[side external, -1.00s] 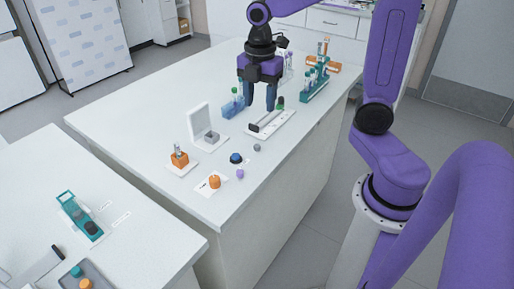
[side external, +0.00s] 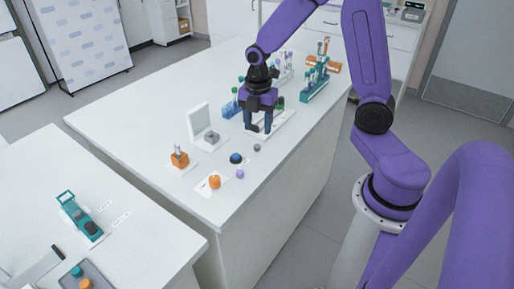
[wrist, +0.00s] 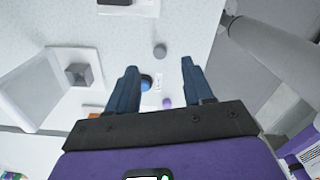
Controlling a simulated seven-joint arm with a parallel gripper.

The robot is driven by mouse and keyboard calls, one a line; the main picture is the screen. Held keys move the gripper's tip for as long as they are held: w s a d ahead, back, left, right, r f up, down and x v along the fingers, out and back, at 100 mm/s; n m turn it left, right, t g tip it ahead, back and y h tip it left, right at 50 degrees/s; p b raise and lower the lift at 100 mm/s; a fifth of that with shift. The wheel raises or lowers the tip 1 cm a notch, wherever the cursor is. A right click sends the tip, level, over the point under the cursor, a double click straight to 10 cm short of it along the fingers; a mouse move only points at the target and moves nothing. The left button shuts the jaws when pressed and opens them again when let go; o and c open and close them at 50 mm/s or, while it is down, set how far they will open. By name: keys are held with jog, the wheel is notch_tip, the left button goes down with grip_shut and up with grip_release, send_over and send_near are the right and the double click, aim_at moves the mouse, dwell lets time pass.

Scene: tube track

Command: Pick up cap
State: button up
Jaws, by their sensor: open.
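Small round pieces that look like caps lie on the white bench: a grey one (side external: 257,147) and a purple one (side external: 240,173). Which one the task means cannot be told. In the wrist view the grey cap (wrist: 160,50) lies just beyond the fingertips, between their lines, and the purple cap (wrist: 167,103) shows between the fingers near the palm. My gripper (side external: 258,130) points down above the bench, just behind the grey cap in the side view. Its two blue fingers (wrist: 158,68) are apart with nothing held between them.
A blue dome on a black base (side external: 236,158) is near the caps. An orange knob (side external: 214,181) on a white plate, an orange block (side external: 180,157) and an open white box (side external: 201,122) stand to the left. A white tray (side external: 287,117) and tube racks (side external: 314,85) are behind.

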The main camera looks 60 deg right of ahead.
aim_at(257, 146)
jog(key=shift+a+f, duration=0.2)
jog(key=shift+f, duration=3.1)
jog(key=c, duration=0.9)
